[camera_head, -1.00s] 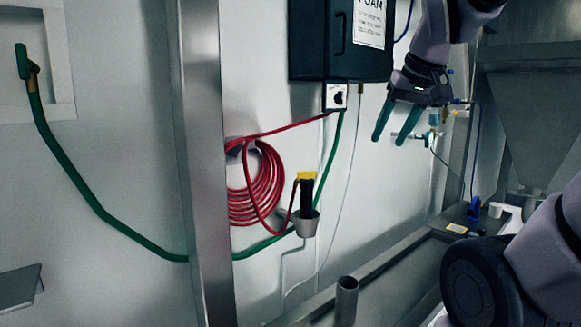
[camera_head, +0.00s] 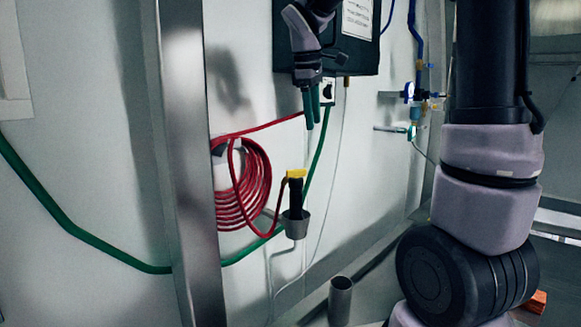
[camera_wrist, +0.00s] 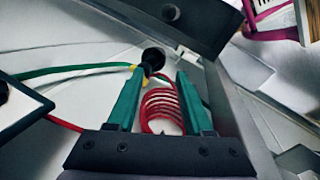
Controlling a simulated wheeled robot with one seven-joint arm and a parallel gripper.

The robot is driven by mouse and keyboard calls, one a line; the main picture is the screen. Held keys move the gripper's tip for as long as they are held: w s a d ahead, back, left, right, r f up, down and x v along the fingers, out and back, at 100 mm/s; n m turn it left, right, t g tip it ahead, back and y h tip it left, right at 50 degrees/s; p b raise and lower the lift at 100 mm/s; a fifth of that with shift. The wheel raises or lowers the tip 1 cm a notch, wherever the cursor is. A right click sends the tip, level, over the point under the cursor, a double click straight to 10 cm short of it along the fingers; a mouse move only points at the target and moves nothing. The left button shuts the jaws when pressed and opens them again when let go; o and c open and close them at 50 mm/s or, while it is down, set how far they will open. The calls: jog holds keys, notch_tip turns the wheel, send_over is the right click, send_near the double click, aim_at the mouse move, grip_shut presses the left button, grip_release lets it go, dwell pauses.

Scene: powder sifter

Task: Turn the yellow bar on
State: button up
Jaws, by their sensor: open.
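The yellow bar (camera_head: 296,174) is at the top of a black handle (camera_head: 296,192) that stands upright in a grey metal cup (camera_head: 296,228) on the wall. My gripper (camera_head: 311,118) points down above the yellow bar in the head view, apart from it and empty. Its green fingers look close together there from the side. In the wrist view my open gripper (camera_wrist: 158,76) shows a clear gap between its fingers. A round black end (camera_wrist: 153,60) with a bit of yellow beside it shows near the left fingertip, partly hidden.
A coiled red hose (camera_head: 240,190) hangs left of the handle, and a green hose (camera_head: 100,243) runs along the wall. A black box (camera_head: 284,45) is behind my gripper. A metal post (camera_head: 178,150) stands at left. An empty grey tube (camera_head: 341,300) stands below.

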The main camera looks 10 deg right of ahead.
aim_at(296, 173)
jog(key=w+a+f+n+g+h, duration=0.1)
jog(key=w+a+f+n, duration=0.25)
jog(key=w, duration=0.35)
jog(key=w+a+f+n+g+h, duration=0.1)
jog(key=w+a+f+n+h, duration=0.15)
jog(key=w+n, duration=0.3)
jog(key=shift+y, duration=0.35)
jog(key=x, duration=0.7)
jog(key=w+x, duration=0.1)
jog(key=x, duration=0.3)
jog(key=shift+a+f, duration=0.15)
jog(key=shift+f, duration=0.3)
grip_shut()
